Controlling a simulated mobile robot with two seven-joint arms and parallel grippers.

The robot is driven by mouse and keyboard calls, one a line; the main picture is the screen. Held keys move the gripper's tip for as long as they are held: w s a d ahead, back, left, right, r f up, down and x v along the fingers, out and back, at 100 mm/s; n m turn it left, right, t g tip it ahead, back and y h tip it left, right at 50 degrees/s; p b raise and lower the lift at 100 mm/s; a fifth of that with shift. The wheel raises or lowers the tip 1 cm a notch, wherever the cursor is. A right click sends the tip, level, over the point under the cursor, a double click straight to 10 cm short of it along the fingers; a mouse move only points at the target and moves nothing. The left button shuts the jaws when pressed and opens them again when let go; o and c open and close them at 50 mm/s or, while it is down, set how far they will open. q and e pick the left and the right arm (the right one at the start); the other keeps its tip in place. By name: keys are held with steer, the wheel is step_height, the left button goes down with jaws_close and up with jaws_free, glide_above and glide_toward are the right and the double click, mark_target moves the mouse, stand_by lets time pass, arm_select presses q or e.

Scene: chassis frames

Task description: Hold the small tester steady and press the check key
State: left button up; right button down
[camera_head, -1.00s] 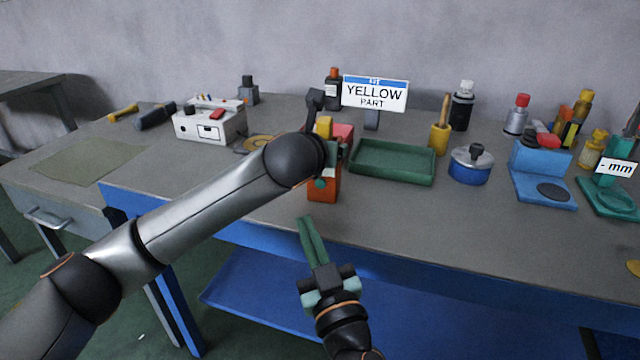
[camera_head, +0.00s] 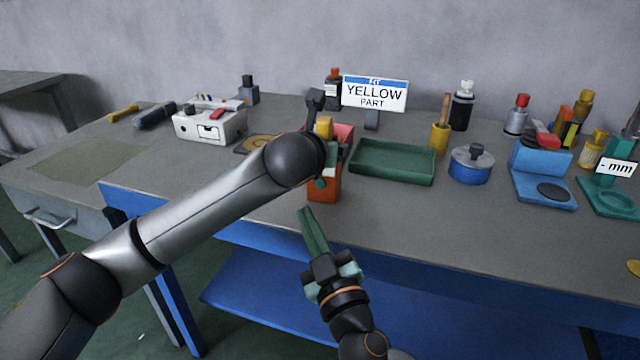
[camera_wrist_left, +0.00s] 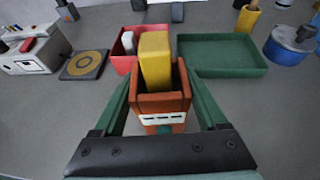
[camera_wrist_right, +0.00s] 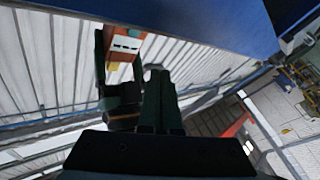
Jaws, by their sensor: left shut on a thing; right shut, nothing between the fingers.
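The small tester (camera_head: 323,188) is an orange box near the table's front edge, partly hidden by my left arm in the head view. In the left wrist view the tester (camera_wrist_left: 162,104) stands upright between my left gripper's (camera_wrist_left: 160,92) green fingers, which are shut on its sides. A yellow block (camera_wrist_left: 155,60) sits in its open top. A teal key-like knob (camera_wrist_left: 165,130) shows low on its near face. My right gripper (camera_head: 304,211) is shut and empty, its fingertips below and just left of the tester, apart from it. The tester (camera_wrist_right: 122,42) also shows in the right wrist view.
A red bin (camera_wrist_left: 122,62) and a green tray (camera_head: 392,176) stand behind the tester. A sign (camera_head: 375,94) reads "YELLOW PART". A white box device (camera_head: 209,126) is at left; a blue pot (camera_head: 470,172) and blue stand (camera_head: 541,185) are at right. The front tabletop right of the tester is clear.

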steer(key=shift+w+d, duration=0.2)
steer(key=shift+w, duration=0.8)
steer(key=shift+w+d, duration=0.25)
steer(key=shift+w, duration=0.75)
steer(key=shift+w+d, duration=0.2)
steer(key=shift+w, duration=0.8)
steer(key=shift+w, duration=0.1)
steer(key=shift+w+d, duration=0.1)
steer(key=shift+w, duration=0.25)
